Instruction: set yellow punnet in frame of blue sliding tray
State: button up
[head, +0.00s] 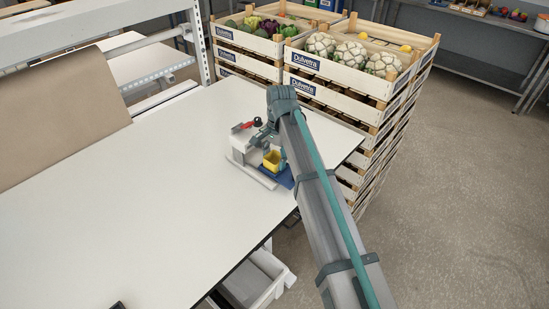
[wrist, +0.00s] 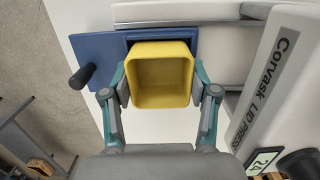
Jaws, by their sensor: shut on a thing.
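The yellow punnet (wrist: 160,72) is an empty, square, open-topped tub, upright between the two fingers of my gripper (wrist: 161,86). The fingers are shut on its left and right sides. In the head view the punnet (head: 272,160) is at the lid press, below my gripper (head: 270,146). The blue sliding tray (wrist: 95,48) has a black knob at its left and lies under and behind the punnet. The punnet covers most of the tray's frame; a dark edge shows beside its top left. I cannot tell whether it sits in the frame or hovers above it.
The white lid press (wrist: 262,85) stands close at the right of my gripper. The white table (head: 150,200) is largely clear at left. Stacked wooden crates (head: 345,80) with vegetables stand beyond the table. Brown paper (head: 60,110) hangs at the far left.

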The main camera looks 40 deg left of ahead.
jog(key=o, duration=1.1)
jog(key=shift+c, duration=0.2)
notch_tip(320, 180, up, 8)
jog(key=p, duration=0.4)
jog(key=shift+p, duration=0.35)
